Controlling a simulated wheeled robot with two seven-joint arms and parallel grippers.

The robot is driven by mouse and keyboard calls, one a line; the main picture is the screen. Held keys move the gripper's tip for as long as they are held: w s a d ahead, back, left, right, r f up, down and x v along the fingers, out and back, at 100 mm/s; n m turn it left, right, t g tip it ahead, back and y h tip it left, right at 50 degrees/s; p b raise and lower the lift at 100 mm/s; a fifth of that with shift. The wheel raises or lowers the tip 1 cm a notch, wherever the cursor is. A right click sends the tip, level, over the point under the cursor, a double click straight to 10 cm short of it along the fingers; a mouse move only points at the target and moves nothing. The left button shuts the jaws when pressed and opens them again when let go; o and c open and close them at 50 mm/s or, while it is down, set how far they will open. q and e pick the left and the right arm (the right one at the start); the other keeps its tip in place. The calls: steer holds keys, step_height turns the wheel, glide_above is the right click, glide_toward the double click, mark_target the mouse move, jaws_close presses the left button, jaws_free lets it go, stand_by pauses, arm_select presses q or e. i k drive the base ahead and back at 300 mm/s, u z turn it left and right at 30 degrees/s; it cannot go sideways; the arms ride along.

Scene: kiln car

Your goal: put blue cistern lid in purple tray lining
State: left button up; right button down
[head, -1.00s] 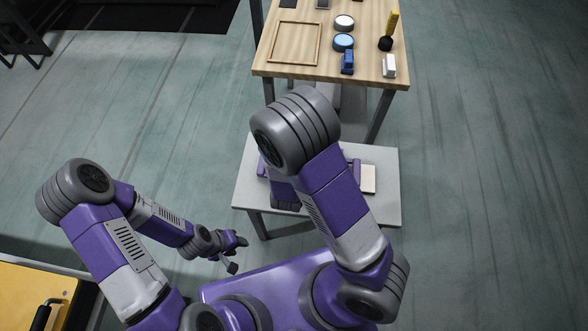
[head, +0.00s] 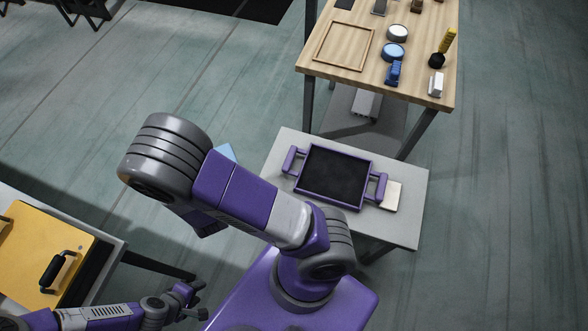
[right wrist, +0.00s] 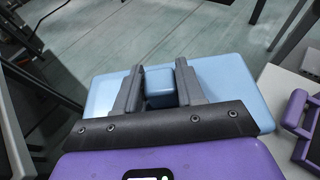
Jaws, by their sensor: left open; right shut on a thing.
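The light blue cistern lid (right wrist: 228,82) is a flat slab with a block-shaped knob in the right wrist view. My right gripper (right wrist: 158,72) is shut on that knob, one finger on each side. In the head view only a corner of the lid (head: 228,152) shows past my right arm, which hides the right gripper. The purple tray (head: 299,178) with two side handles and a dark lining (head: 336,175) is uncovered, right of the lid. Its edge (right wrist: 293,110) also shows in the right wrist view. My left gripper (head: 192,298) is open and empty at lower left.
The tray stands on a low grey table (head: 285,150) beside a cream block (head: 392,196). Behind is a wooden table (head: 420,90) with a frame (head: 345,46), round tins and small items. At left, a yellow board (head: 40,255) with a black handle lies on another table.

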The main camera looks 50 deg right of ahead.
mark_target(332, 183)
steer(key=u, duration=0.8)
steer(key=k, duration=1.1)
steer(key=z, duration=0.95)
